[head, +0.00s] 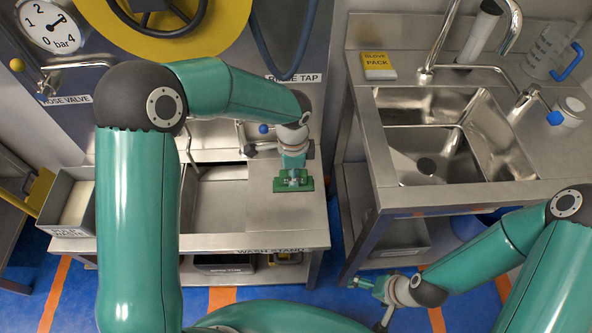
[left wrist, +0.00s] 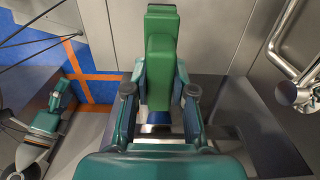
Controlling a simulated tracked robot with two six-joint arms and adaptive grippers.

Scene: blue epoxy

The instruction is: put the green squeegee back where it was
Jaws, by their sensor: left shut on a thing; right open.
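The green squeegee (head: 293,185) is over the right part of the wash stand (head: 285,222) in the head view. My left gripper (head: 292,174) is shut on it from above. In the left wrist view the squeegee (left wrist: 160,62) sits between the two fingers of the left gripper (left wrist: 160,95) and points away from the wrist. I cannot tell whether it touches the steel top. My right gripper (head: 364,284) is open and empty, low over the blue floor in front of the sink bench.
The wash stand's basin (head: 220,195) lies left of the squeegee. A sink bench (head: 460,195) with a yellow glove pack (head: 378,65) stands to the right, across a gap. A grey waste bin (head: 68,205) is at the left. A hose tap (head: 240,130) is behind.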

